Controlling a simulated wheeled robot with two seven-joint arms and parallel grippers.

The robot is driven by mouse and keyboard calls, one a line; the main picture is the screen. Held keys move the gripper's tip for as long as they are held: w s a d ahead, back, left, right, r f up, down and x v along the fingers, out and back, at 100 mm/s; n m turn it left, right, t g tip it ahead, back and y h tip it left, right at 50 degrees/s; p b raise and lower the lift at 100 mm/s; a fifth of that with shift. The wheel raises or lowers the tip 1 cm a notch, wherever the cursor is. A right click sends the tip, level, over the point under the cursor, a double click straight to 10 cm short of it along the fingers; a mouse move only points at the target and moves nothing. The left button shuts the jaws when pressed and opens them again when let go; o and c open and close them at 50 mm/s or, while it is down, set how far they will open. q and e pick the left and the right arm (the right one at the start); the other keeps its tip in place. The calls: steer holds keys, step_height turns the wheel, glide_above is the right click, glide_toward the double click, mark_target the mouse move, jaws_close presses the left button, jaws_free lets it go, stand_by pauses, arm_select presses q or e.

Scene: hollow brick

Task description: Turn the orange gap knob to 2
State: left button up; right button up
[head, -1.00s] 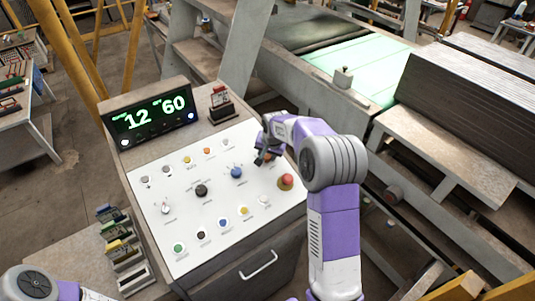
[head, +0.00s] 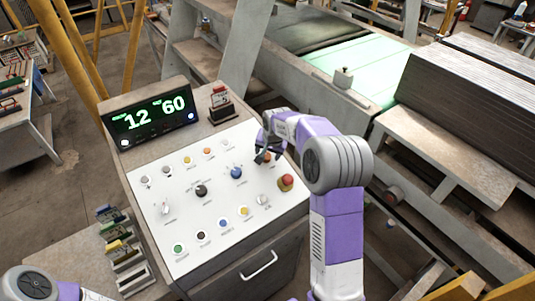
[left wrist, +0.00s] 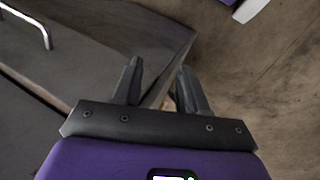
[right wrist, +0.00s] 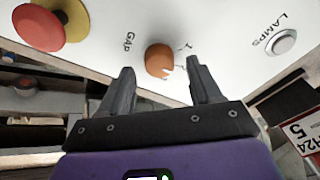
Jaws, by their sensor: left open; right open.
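The orange gap knob (right wrist: 158,61) sits on the white panel beside the printed word GAP in the right wrist view. Scale marks are printed at its right; part of the scale is hard to read. In the head view the knob (head: 267,157) shows partly beside my right gripper (head: 262,154). My right gripper's fingers are open in the right wrist view (right wrist: 160,66), pointing at the panel with the knob between their tips in the picture. I cannot tell whether they touch it. My left gripper (left wrist: 160,68) is open and empty, low and away from the panel.
The white panel (head: 185,215) carries a blue knob (head: 236,172), a black knob (head: 201,191), a red mushroom button (head: 286,182) and several small buttons. A display (head: 150,118) reads 12 and 60. A small red-topped device (head: 220,99) stands behind the panel.

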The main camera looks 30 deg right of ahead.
steer(key=v, duration=0.6)
stand_by(0.4)
